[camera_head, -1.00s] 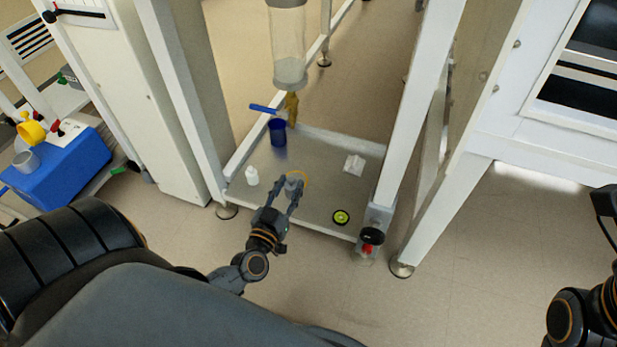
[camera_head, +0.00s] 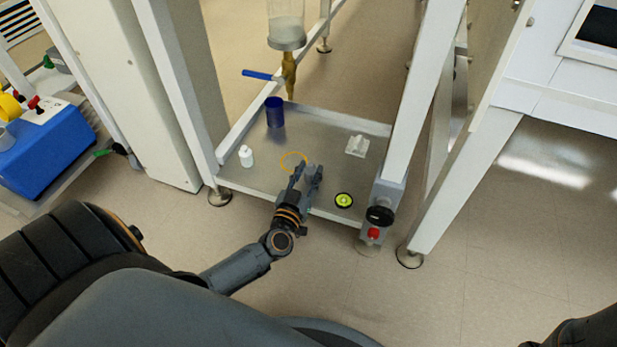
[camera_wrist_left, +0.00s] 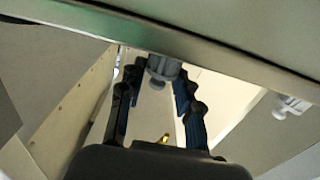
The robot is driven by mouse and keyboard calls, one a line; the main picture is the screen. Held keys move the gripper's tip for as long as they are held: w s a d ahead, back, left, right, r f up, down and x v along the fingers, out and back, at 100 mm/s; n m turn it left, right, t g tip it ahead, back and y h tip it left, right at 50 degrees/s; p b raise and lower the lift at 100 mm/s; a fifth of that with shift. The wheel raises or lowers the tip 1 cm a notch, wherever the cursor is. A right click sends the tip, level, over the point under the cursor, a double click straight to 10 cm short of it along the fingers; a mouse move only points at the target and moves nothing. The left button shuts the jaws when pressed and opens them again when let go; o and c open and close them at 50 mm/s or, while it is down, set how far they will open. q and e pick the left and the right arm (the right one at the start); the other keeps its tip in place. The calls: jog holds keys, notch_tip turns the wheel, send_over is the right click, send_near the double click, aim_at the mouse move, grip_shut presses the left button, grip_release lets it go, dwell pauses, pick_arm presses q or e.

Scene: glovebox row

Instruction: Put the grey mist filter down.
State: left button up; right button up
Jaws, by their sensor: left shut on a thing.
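The grey mist filter (camera_wrist_left: 163,68) is a small grey piece between the fingers of my left gripper in the left wrist view. In the head view, my left gripper (camera_head: 307,176) is shut on the filter (camera_head: 311,170), over the front part of the low metal shelf (camera_head: 262,180). A thin yellow ring (camera_head: 293,153) shows on the shelf just behind and left of the gripper. I cannot tell whether the filter touches the shelf. My right gripper is out of view.
A white bottle (camera_head: 246,157) and a blue cup (camera_head: 274,112) stand on the shelf's left side. A pale small item (camera_head: 357,146) and a yellow-green disc (camera_head: 344,200) lie to the right. White frame posts flank the shelf. A clear cylinder (camera_head: 286,22) hangs above the back.

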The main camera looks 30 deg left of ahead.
pick_arm(q)
jog(key=shift+f, duration=0.1)
jog(key=o, duration=0.9)
jog(key=shift+o, duration=0.2)
